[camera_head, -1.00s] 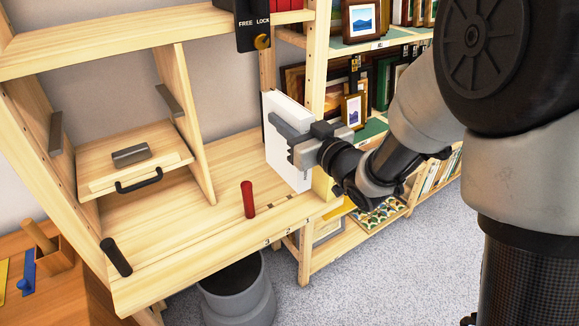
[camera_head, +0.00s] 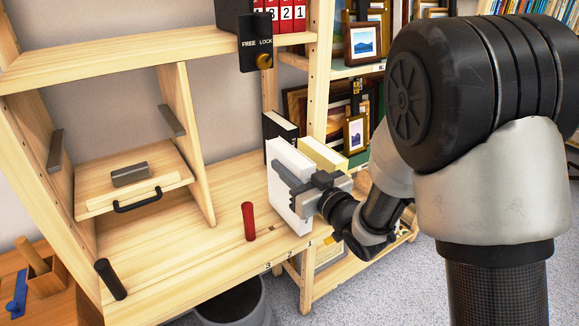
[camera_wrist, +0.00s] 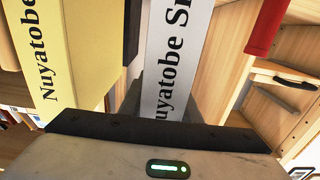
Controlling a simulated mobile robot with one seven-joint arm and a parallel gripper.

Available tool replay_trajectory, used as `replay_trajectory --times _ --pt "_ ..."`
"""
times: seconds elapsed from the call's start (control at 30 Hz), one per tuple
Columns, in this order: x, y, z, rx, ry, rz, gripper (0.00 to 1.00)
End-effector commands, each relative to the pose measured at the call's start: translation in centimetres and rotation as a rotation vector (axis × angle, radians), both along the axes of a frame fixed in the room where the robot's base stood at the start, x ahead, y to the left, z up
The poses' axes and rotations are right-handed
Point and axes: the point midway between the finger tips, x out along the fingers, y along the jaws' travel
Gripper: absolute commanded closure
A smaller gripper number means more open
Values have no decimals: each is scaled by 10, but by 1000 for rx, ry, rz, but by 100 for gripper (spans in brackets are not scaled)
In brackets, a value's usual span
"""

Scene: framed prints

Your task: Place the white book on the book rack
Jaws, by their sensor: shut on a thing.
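The white book (camera_head: 287,202) stands nearly upright at the right end of the wooden shelf board (camera_head: 190,255), to the right of a red peg (camera_head: 249,222). My gripper (camera_head: 291,186) is shut on it from the right. In the wrist view, its white spine with black lettering (camera_wrist: 180,45) runs down to my gripper. A yellow book (camera_head: 323,156) and a black book (camera_head: 281,127) stand close by; the yellow spine also shows in the wrist view (camera_wrist: 40,50). Whether the white book's bottom touches the board is hard to tell. Which part is the book rack is unclear.
A black FREE/LOCK sign (camera_head: 255,43) hangs above the board. A small drawer box (camera_head: 135,180) and a black peg (camera_head: 110,279) are at the left. Framed prints (camera_head: 361,43) stand on shelves behind. The board between the drawer box and red peg is clear.

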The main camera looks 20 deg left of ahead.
Motion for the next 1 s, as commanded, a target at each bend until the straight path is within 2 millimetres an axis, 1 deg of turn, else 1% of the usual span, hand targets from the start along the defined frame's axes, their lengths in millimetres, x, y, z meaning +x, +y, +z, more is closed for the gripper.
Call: replay_trajectory --times 0.4,0.5,0.53,0.6,0.63,0.9,1.0 --pt "0 0 -8 3 -4 0 100" --pt "0 0 -7 3 -4 0 100" --pt "0 0 -9 -1 1 0 67" --pt "0 0 -9 -1 1 0 55" --pt "0 0 -9 -1 1 0 52" --pt "0 0 -9 -1 1 0 52" --pt "0 0 -4 -1 1 1 52"
